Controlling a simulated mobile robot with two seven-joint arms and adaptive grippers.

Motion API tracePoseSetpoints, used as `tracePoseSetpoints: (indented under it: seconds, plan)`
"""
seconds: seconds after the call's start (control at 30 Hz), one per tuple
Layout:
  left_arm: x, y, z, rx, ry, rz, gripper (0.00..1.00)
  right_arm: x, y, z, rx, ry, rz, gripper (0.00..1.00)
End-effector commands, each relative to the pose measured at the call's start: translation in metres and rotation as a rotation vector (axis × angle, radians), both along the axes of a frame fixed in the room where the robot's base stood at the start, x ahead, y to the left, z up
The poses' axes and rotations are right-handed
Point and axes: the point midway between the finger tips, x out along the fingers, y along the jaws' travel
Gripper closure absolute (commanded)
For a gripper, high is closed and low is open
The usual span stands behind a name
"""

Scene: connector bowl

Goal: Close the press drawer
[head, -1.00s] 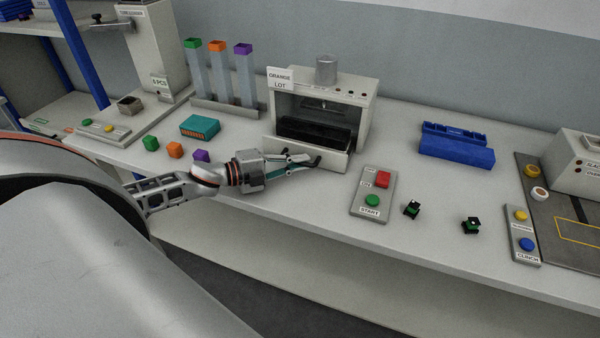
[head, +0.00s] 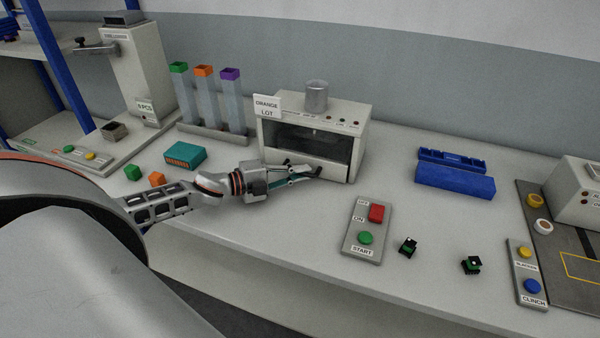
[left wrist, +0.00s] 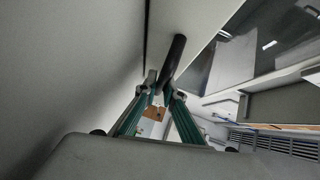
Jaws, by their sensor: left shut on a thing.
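The press (head: 360,125) is a light grey box with a metal cylinder on top and an "ORANGE LOT" sign. Its drawer (head: 335,174) is pushed in, with its front about level with the press front; a small remaining gap cannot be ruled out. My left gripper (head: 306,173) is at the drawer front, shut on the dark drawer handle (left wrist: 174,58), which shows between the fingertips in the left wrist view. The fingers partly hide the drawer front in the head view. My right gripper is not in view.
A button panel (head: 350,244) and two small green-black parts (head: 408,246) lie to the right of the press. A blue holder (head: 455,180) lies farther right.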

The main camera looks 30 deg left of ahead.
Motion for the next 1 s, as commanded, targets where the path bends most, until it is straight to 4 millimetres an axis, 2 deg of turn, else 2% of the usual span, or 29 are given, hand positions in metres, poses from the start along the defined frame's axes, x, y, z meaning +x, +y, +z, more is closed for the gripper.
tracePoseSetpoints:
  seconds: [0.07, 0.1, 0.17, 0.63, 1.0]
  plan:
    - [0.003, 0.004, 0.003, 0.004, -0.006, 0.010, 1.00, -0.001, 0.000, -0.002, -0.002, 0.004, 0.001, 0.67]
    - [0.003, 0.004, 0.003, 0.005, -0.006, 0.010, 0.89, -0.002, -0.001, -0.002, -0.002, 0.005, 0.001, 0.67]
    - [0.003, 0.004, 0.003, 0.004, -0.007, 0.010, 0.74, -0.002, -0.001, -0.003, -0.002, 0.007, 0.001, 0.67]
    - [-0.002, 0.004, 0.001, 0.002, -0.002, 0.006, 0.74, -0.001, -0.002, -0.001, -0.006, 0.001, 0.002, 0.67]
    - [-0.039, 0.027, 0.006, 0.002, 0.001, 0.006, 0.74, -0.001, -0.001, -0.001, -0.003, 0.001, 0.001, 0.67]
